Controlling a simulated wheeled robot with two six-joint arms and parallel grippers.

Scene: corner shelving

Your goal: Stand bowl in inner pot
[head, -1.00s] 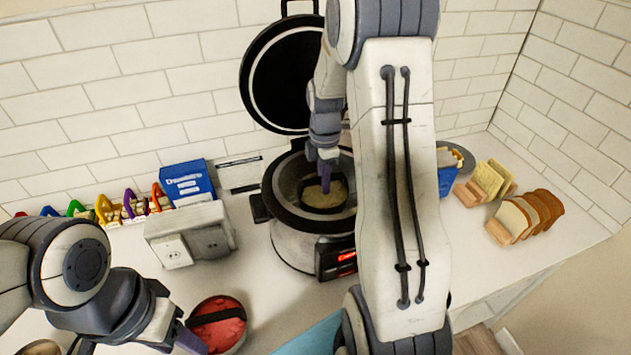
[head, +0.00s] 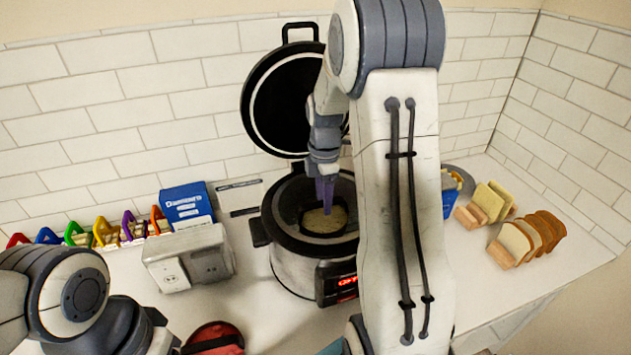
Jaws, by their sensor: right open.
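A dark bowl (head: 308,217) with tan contents sits inside the open cooker pot (head: 300,262), low within its dark rim. It looks about level, but I cannot tell exactly how it rests on the bottom. My right gripper (head: 325,203) has purple fingers and points down into the pot at the bowl's back edge. It is open, and its tips overlap the bowl in the picture; whether they touch it is unclear. My right arm covers the pot's right side. My left arm is at the lower left, with its fingertips out of frame.
The pot's lid (head: 283,105) stands raised behind it. A socket box (head: 200,265), a blue box (head: 187,205) and a row of coloured clips (head: 105,232) are to the left. Sliced bread (head: 530,238) stands in holders at right. A red item (head: 213,335) is at the bottom edge.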

